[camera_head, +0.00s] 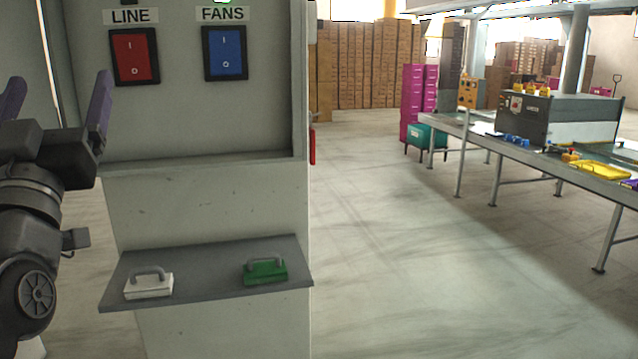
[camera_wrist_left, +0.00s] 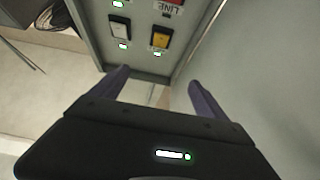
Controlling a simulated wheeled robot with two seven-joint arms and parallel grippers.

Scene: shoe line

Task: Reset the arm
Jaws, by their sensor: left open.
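My left gripper (camera_head: 55,98) is at the left edge of the head view, upright, with its purple fingers spread apart and nothing between them. It is left of a grey control cabinet (camera_head: 205,210). The cabinet has a red rocker switch (camera_head: 135,57) labelled LINE and a blue rocker switch (camera_head: 224,53) labelled FANS. In the left wrist view the open fingers (camera_wrist_left: 158,95) point toward the cabinet. That view also shows a white switch (camera_wrist_left: 119,28) and a yellow switch (camera_wrist_left: 161,37) with lit green lamps. My right gripper is not in view.
A grey shelf (camera_head: 210,277) juts from the cabinet, holding a white padlock-like block (camera_head: 149,286) and a green one (camera_head: 265,272). A conveyor table (camera_head: 520,155) with a machine stands at the right. Pink drawers (camera_head: 411,100) stand behind. The middle floor is clear.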

